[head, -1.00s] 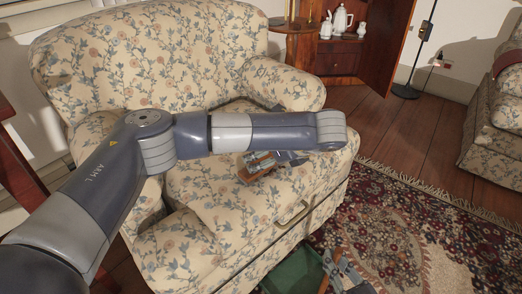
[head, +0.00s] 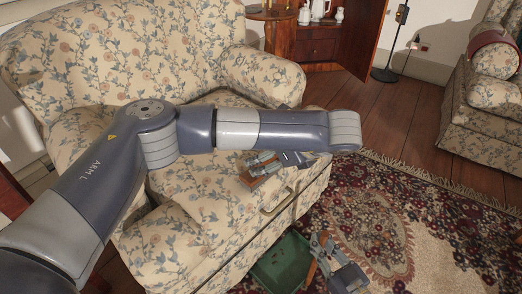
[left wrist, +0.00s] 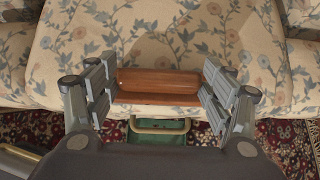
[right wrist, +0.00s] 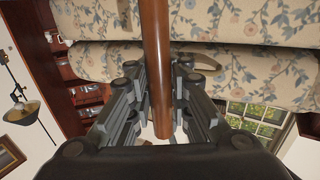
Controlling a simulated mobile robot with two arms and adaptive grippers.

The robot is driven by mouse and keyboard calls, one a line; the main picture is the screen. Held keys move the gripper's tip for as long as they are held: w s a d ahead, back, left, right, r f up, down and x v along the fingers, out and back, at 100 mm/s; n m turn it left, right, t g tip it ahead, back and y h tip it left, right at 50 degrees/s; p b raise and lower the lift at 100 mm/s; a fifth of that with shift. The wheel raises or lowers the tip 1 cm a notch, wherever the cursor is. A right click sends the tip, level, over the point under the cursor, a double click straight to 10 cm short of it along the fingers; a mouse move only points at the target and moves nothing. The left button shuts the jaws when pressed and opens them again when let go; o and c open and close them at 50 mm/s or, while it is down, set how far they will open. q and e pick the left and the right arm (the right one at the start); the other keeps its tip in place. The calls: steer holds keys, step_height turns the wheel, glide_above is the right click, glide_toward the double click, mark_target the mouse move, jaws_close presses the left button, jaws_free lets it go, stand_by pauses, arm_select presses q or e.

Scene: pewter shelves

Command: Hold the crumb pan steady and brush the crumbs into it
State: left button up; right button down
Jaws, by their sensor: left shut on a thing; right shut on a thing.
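The left gripper (left wrist: 158,85) is shut on the brown wooden brush (left wrist: 158,80). In the head view the brush (head: 258,174) is over the floral sofa seat, near its front edge, partly behind my forearm. Bristles and contact with the seat are not visible. The green crumb pan (head: 280,272) is low in front of the sofa, with small dark specks in it; part of it also shows below the brush in the left wrist view (left wrist: 158,138). The right gripper (head: 325,248) is beside the pan, shut on a brown wooden handle (right wrist: 156,60). Its join to the pan is unclear.
The floral sofa (head: 130,60) fills the left and middle. A patterned rug (head: 400,220) covers the floor at the right. A cabinet (head: 312,45), a lamp stand (head: 390,55) and another sofa (head: 470,110) are further back.

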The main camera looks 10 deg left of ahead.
arm_select(q)
steer(key=s+d, duration=0.2)
steer(key=d, duration=0.1)
steer(key=shift+s+d, duration=0.1)
steer(key=shift+d, duration=0.05)
stand_by(0.3)
step_height(320, 180, up, 8)
stand_by(0.7)
